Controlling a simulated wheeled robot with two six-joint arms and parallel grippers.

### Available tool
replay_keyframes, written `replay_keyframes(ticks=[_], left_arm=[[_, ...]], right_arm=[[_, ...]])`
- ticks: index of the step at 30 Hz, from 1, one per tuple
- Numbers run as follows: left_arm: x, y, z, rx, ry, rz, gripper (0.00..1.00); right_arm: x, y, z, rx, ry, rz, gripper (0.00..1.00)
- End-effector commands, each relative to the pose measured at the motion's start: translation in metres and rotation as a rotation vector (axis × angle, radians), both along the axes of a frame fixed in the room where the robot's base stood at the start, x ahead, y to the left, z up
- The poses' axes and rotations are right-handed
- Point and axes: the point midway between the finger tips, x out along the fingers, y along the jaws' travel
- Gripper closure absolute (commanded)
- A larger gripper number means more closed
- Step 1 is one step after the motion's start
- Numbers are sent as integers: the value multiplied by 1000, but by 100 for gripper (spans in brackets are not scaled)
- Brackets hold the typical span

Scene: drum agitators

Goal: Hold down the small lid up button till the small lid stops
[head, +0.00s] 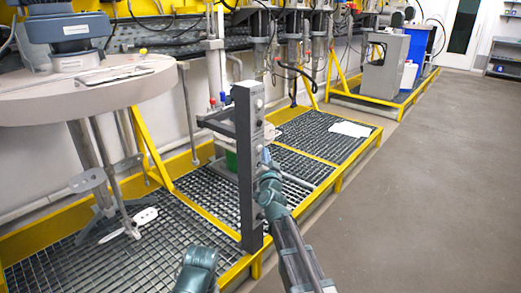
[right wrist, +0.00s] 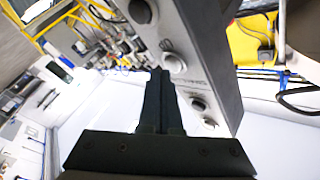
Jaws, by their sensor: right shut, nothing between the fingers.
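A grey control post (head: 246,125) stands upright at the front edge of the grated platform, with a column of buttons on its right-hand face. In the right wrist view its panel (right wrist: 190,40) runs diagonally with several round buttons; their labels are too blurred to read. My right gripper (head: 266,156) is beside the post, partly hidden by its own arm. In the right wrist view its shut, empty fingers (right wrist: 158,72) end close to one button (right wrist: 175,63); I cannot tell whether they touch it. I cannot identify the small lid.
A large round grey lid (head: 75,95) with a blue-grey motor unit stands at left. Yellow-framed grating (head: 100,265) lies around the post. A white sheet (head: 350,129) lies on the farther grating. The grey floor (head: 430,190) at right is clear.

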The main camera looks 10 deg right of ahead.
Motion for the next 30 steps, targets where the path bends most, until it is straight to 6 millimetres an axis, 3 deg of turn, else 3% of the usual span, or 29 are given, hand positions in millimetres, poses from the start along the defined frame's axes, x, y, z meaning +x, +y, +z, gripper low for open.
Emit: replay_keyframes(ticks=[30], left_arm=[[0,0,0,0,0,0,50]], right_arm=[[8,7,0,0,0,1,100]])
